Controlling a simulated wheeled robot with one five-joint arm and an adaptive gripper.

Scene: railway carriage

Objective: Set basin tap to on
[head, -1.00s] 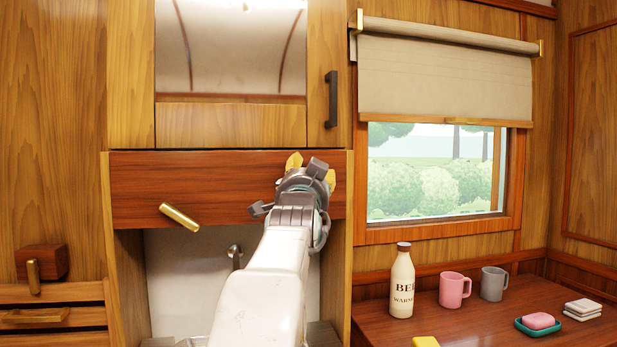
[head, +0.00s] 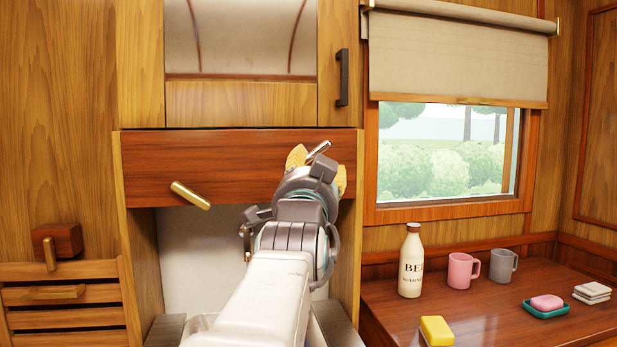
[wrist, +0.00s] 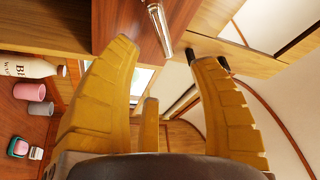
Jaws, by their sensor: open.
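A dark red-brown panel (head: 240,160) above the white basin recess (head: 190,250) carries two levers. The brass lever (head: 190,195) at its left tilts down to the right. A silver lever (head: 318,150) at its right slopes up to the right, partly hidden by my gripper (head: 319,166). A small metal spout (head: 246,235) shows in the recess behind my arm. In the wrist view, the silver lever (wrist: 160,29) lies just beyond and between the tips of my open gripper (wrist: 163,54), which holds nothing. I cannot tell whether the fingers touch it.
A cabinet door with a dark handle (head: 342,78) is above the panel. A table (head: 460,310) at right holds a bottle (head: 411,260), pink mug (head: 462,270), grey mug (head: 503,265), yellow block (head: 436,330) and soap dish (head: 546,309).

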